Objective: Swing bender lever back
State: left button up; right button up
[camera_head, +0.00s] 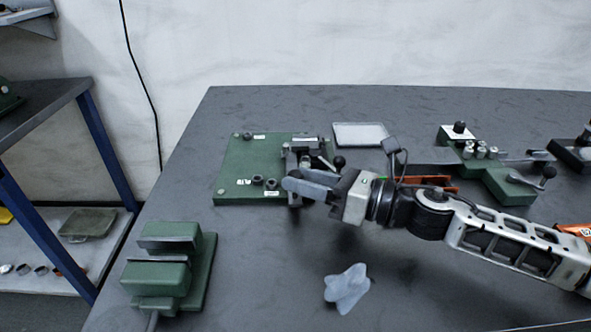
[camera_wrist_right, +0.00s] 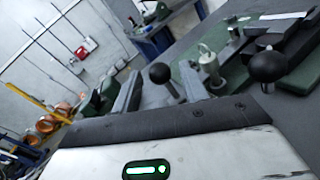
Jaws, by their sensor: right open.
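The bender appears to be the green base plate (camera_head: 235,170) with short posts, near the middle of the table. A dark lever ball knob (camera_head: 338,161) stands at its right side, just behind my right gripper. My right gripper (camera_head: 292,178) reaches in from the right over the plate's right edge, with its fingers apart. In the right wrist view, a black ball knob (camera_wrist_right: 160,73) appears between the two grey fingers (camera_wrist_right: 158,88). Another black ball knob (camera_wrist_right: 268,66) is to their right. The gripper hides part of the lever, and I cannot tell whether a finger touches it. My left gripper is not in view.
A green vise-like block (camera_head: 165,270) sits at the front left. A crumpled pale cloth-like piece (camera_head: 347,288) lies in front. A pale flat tray (camera_head: 360,135) lies behind. Another green lever tool (camera_head: 505,183) stands at the right. The front middle of the table is mostly clear.

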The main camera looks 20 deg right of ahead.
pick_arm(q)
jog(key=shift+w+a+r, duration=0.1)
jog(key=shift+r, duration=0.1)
pick_arm(e)
jog(key=shift+x, duration=1.05)
